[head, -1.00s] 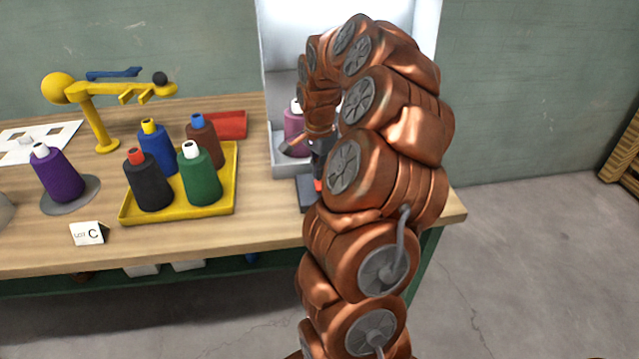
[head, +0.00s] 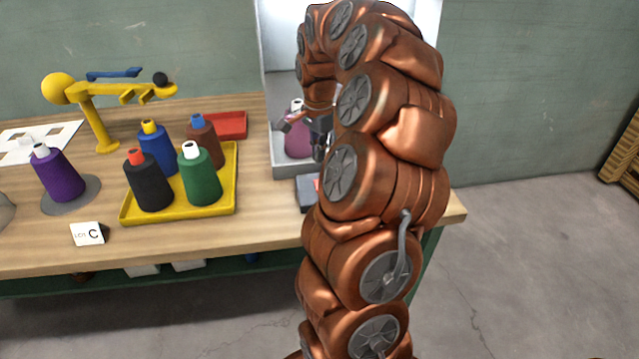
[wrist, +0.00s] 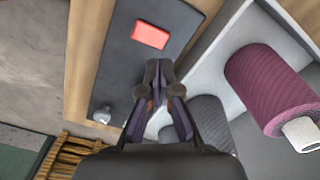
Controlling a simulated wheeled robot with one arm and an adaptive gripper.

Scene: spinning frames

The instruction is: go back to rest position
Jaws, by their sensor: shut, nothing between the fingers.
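My gripper (head: 319,150) hangs at the end of my copper arm, partly hidden by it, near the front of the white cabinet. In the wrist view my gripper (wrist: 158,72) has its fingertips together with nothing between them. Below it is a dark slab (wrist: 143,45) with a red block (wrist: 151,34) on it; the fingertips appear apart from both. The slab also shows beside my arm in the head view (head: 305,195).
A mauve cone (wrist: 268,85) stands in the white cabinet (head: 284,90) close beside my gripper. A yellow tray (head: 226,190) with several cones, a purple cone (head: 60,178), a red tray (head: 233,124) and a yellow stand (head: 97,125) occupy the bench leftward.

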